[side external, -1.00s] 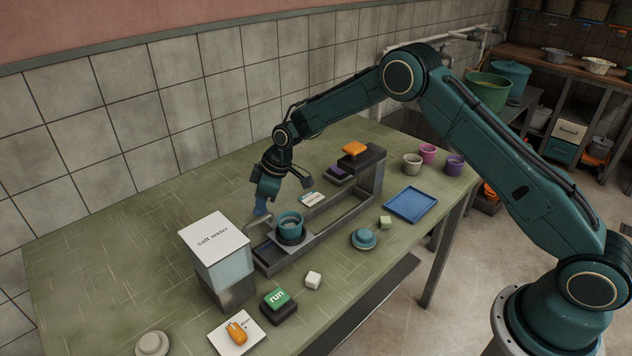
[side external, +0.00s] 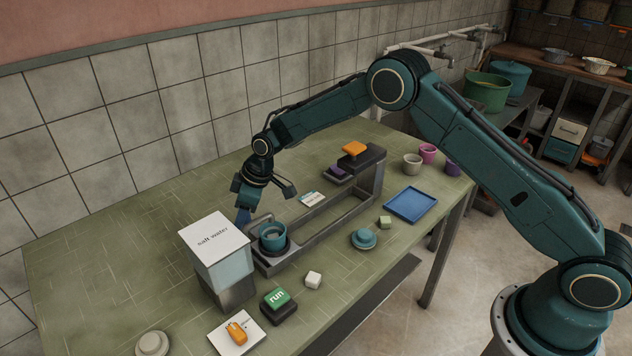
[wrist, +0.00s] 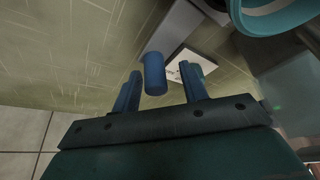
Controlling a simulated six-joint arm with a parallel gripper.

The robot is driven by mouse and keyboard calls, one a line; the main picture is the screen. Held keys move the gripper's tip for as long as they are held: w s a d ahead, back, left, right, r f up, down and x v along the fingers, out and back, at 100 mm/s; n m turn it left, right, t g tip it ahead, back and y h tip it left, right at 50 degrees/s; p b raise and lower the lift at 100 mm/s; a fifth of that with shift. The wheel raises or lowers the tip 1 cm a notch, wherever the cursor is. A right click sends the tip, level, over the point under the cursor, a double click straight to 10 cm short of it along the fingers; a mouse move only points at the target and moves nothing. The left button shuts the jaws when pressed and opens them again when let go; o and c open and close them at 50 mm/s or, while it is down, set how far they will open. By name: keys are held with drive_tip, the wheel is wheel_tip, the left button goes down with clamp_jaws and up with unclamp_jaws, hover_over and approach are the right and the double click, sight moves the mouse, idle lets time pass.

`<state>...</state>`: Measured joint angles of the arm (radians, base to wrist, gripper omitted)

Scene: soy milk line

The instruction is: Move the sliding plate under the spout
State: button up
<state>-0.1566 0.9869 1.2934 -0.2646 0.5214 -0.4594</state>
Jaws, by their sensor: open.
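The sliding plate (side external: 263,251) is a dark carriage at the left end of a long grey rail frame. A teal cup (side external: 273,238) stands upright on it. The cup and plate are at the spout (side external: 258,217) of the "salt water" dispenser (side external: 222,262); exact alignment is hard to tell. My gripper (side external: 243,215) is low behind the plate. In the wrist view, its two blue fingers (wrist: 161,76) are open on either side of a blue upright peg (wrist: 154,74), with gaps showing. The cup's rim shows at upper right (wrist: 268,8).
A green run button (side external: 277,298), a white cube (side external: 313,279) and a teal round knob (side external: 364,238) lie in front of the rail (side external: 335,222). An orange-topped block (side external: 355,150) stands at its far end. A blue tray (side external: 411,205) lies to the right. The back left table is clear.

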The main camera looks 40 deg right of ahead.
drive_tip(key=shift+r, duration=0.15)
drive_tip(key=v, duration=1.3)
drive_tip(key=shift+r, duration=0.25)
drive_tip(key=shift+s+d, duration=0.1)
drive_tip(key=shift+s, duration=0.05)
drive_tip(key=s+d+r+m+t+h, duration=0.15)
drive_tip(key=s+d+r, duration=0.25)
drive_tip(key=s+r, duration=0.45)
drive_tip(key=s+d+r+m, duration=0.3)
drive_tip(key=s+r, duration=0.4)
drive_tip(key=s, duration=0.3)
drive_tip(key=s+d+m+h, duration=0.1)
drive_tip(key=s+d+m, duration=0.1)
drive_tip(key=s, duration=0.9)
drive_tip(key=s+d+f+m, duration=0.1)
drive_tip(key=s+d+m, duration=0.1)
drive_tip(key=s, duration=0.9)
drive_tip(key=shift+d+t+h, duration=0.35)
drive_tip(key=shift+d+t, duration=0.1)
drive_tip(key=shift+d, duration=0.2)
